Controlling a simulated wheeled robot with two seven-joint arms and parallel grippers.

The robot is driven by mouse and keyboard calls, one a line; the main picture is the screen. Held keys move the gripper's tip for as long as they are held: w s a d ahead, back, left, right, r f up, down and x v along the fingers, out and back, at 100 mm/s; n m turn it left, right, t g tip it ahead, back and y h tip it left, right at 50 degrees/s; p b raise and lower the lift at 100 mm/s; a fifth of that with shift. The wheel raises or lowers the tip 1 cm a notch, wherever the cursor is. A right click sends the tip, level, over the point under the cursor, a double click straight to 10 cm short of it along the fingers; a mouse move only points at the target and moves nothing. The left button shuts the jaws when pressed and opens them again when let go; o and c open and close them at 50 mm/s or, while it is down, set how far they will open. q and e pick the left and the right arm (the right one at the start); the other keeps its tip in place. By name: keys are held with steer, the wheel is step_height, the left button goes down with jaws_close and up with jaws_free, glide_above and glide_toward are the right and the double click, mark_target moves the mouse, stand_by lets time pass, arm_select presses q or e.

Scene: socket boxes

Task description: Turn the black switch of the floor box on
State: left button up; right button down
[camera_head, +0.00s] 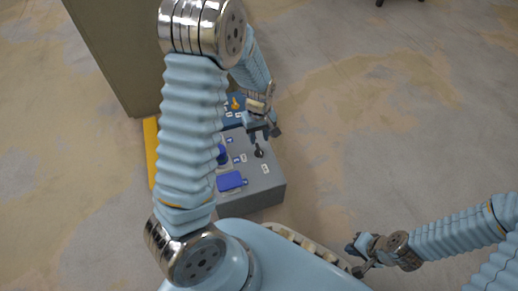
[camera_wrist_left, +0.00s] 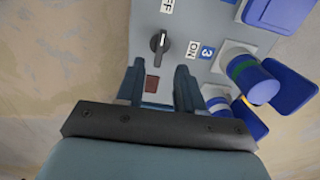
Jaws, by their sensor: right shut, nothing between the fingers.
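The grey floor box (camera_head: 262,192) stands on the floor below me. Its black switch (camera_head: 259,151) is a rotary knob on the top face. In the left wrist view the black switch (camera_wrist_left: 158,42) shows a white pointer line, with "ON" and part of an "FF" label around it. My left gripper (camera_head: 264,128) is over the box, beside the switch. In the left wrist view its fingers (camera_wrist_left: 158,82) are apart and empty, with a dark red square between them in the picture and the switch beyond their tips. My right gripper (camera_head: 358,258) is shut and empty, away from the box.
Blue socket covers (camera_head: 230,181) sit on the box, and a blue plug-like socket (camera_wrist_left: 252,80) is right of the switch in the wrist view. A large olive cabinet (camera_head: 115,45) stands behind, with a yellow strip (camera_head: 151,150) beside the box. The floor to the right is clear.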

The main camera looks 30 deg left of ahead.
mark_target(259, 149)
arm_select(q)
step_height(259, 149, down, 6)
steer(key=shift+f+b, duration=0.1)
steer(key=shift+b, duration=0.6)
jaws_close()
